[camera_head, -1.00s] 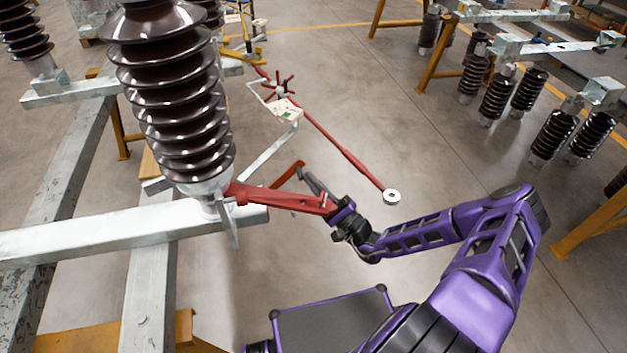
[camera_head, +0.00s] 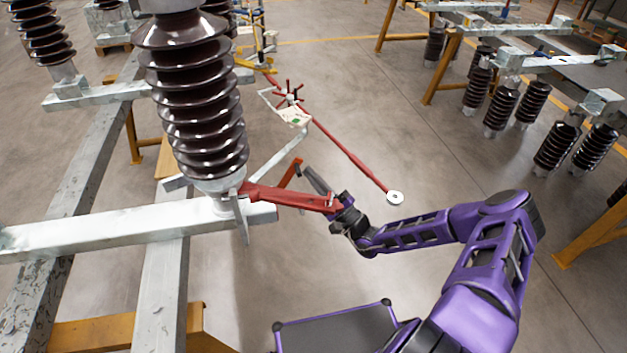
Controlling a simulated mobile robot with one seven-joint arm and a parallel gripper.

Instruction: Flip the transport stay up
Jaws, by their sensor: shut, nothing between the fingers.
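The transport stay seems to be the red flat arm (camera_head: 290,197) that reaches right from the foot of the near brown insulator (camera_head: 200,105). It lies roughly level, with a small pin near its outer end. A second, shorter red piece (camera_head: 290,174) slants up just behind it. My gripper (camera_head: 311,174) is at the outer end of the red arm, with its dark fingers pointing up and left behind it. The fingers are shut with nothing between them. My wrist overlaps the arm's end, so I cannot tell whether they touch.
A long red rod (camera_head: 345,153) with a white ring end (camera_head: 395,197) slants behind my gripper. A pale beam (camera_head: 120,235) carries the insulator. A white box (camera_head: 294,116) sits farther back. Frames with more insulators (camera_head: 555,145) stand at right. Open floor lies between.

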